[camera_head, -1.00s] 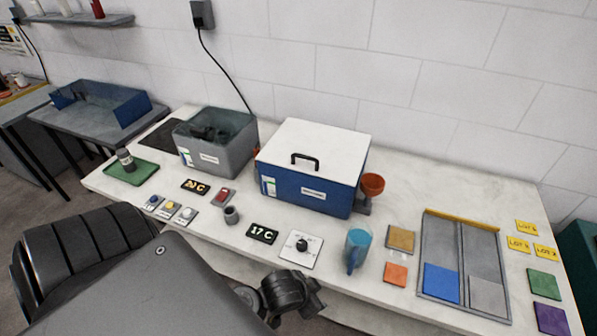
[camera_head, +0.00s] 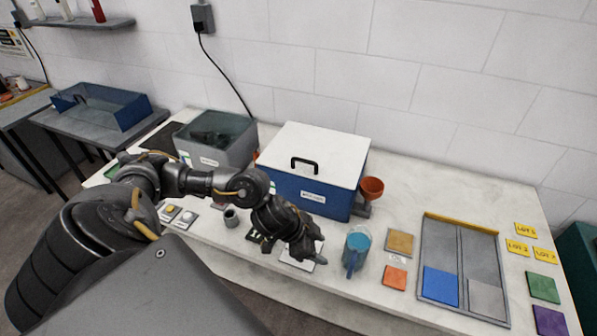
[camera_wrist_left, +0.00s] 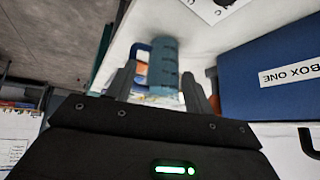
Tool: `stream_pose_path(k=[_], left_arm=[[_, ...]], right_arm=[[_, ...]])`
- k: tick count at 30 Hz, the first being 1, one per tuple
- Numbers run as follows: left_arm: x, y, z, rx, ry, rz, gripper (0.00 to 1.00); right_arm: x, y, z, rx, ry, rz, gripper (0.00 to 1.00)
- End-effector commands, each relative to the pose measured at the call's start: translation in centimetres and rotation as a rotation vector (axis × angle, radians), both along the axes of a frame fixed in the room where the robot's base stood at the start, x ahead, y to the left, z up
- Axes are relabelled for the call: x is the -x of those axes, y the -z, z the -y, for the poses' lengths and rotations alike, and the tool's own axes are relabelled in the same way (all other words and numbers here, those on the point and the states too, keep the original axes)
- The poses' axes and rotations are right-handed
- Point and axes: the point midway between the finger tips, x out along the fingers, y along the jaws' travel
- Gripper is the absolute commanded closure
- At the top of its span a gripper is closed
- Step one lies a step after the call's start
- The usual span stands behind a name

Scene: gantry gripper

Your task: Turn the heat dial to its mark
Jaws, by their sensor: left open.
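The heat dial's white plate (camera_head: 287,259) lies near the front edge of the bench, and my gripper hides its black knob in the head view. In the left wrist view the plate (camera_wrist_left: 207,11) shows at the top edge, with a dark part of the knob cut off by the frame. My left gripper (camera_head: 318,256) is over the plate, with its fingers apart in the left wrist view (camera_wrist_left: 160,70). It holds nothing that I can see. Contact with the knob cannot be told. The 17 C display (camera_head: 254,236) is partly covered by my arm. My right gripper is not in view.
A blue mug (camera_head: 356,250) stands just right of the dial plate. A small grey cup (camera_head: 231,217) and a grey tank (camera_head: 225,150) are to the left.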

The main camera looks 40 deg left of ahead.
Motion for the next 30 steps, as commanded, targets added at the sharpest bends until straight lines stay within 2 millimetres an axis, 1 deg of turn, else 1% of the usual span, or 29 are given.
stream_pose_path(k=[1, 3, 6, 9, 14, 17, 20, 30], left_arm=[[-0.1, -0.2, -2.9, -0.034, -0.030, -0.042, 0.48], [0.4, -0.3, -5.8, -0.058, -0.075, -0.109, 0.48], [1.1, -0.6, -8.7, -0.078, -0.130, -0.175, 0.48], [1.5, -0.7, -10.1, -0.087, -0.162, -0.209, 0.48], [1.7, -0.6, -10.4, -0.088, -0.172, -0.222, 0.48], [1.5, 0.0, -10.2, -0.087, -0.171, -0.222, 0.48], [1.1, 1.2, -9.8, -0.086, -0.172, -0.224, 0.48], [-0.7, 6.9, -8.4, -0.087, -0.170, -0.221, 0.48]], right_arm=[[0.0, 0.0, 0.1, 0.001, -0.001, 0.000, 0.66], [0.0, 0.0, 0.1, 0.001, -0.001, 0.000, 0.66], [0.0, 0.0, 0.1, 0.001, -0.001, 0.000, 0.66], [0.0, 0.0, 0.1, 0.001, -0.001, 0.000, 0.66], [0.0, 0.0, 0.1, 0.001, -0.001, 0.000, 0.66], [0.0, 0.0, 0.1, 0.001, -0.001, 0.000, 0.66], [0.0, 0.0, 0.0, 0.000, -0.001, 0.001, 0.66], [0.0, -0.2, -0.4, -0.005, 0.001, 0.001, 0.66]])
